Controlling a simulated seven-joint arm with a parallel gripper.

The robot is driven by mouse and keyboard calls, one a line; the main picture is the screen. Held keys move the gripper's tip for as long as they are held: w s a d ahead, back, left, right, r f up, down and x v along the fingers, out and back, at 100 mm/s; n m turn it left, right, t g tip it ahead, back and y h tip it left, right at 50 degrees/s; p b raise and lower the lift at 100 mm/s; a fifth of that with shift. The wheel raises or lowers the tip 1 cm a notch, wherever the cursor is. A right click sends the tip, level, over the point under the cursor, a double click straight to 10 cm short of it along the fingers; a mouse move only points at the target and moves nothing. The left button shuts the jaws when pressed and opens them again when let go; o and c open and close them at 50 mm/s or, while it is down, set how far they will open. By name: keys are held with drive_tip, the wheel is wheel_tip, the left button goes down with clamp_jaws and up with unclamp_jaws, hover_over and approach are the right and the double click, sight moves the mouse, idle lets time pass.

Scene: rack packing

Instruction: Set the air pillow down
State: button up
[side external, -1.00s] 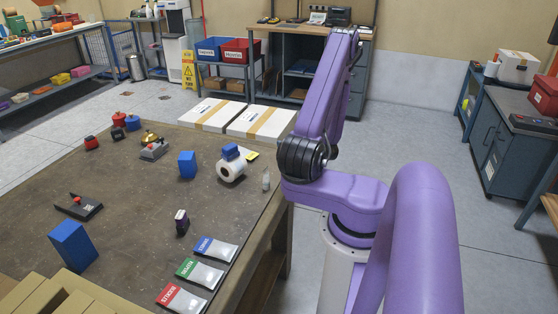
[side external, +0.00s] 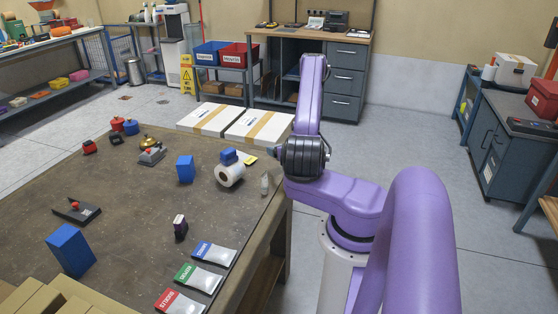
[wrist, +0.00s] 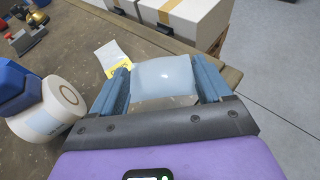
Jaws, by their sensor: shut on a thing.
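The air pillow (wrist: 166,78) is a pale, translucent, puffed pouch in the wrist view. My gripper (wrist: 162,82) is shut on it, with one blue-grey finger at each side. Beneath and beyond it lies the brown table (wrist: 145,40) near its right edge; I cannot tell whether the pillow touches the tabletop.
A card with a yellow part (wrist: 113,58) lies just beyond the left finger. White taped boxes (side external: 260,126) stand behind. A small clear bottle (side external: 265,184) is near the table edge.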

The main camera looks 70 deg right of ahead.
sight(279, 165)
drive_tip(key=f, duration=0.1)
drive_tip(key=w+d+f, duration=0.1)
drive_tip(key=d+f, duration=0.1)
drive_tip(key=shift+w+d+f, duration=0.1)
drive_tip(key=shift+w+f, duration=0.15)
drive_tip(key=shift+w, duration=0.1)
drive_tip(key=shift+f, duration=1.5)
drive_tip(key=shift+f, duration=0.1)
drive_tip(key=o, duration=0.9)
drive_tip(key=shift+o, duration=0.2)
drive_tip(key=shift+s, duration=0.15)
drive_tip(key=v, duration=1.1)
drive_tip(key=shift+s+a+r, duration=0.2)
drive_tip(key=shift+s+a, duration=0.05)
drive_tip(key=shift+a, duration=0.05)
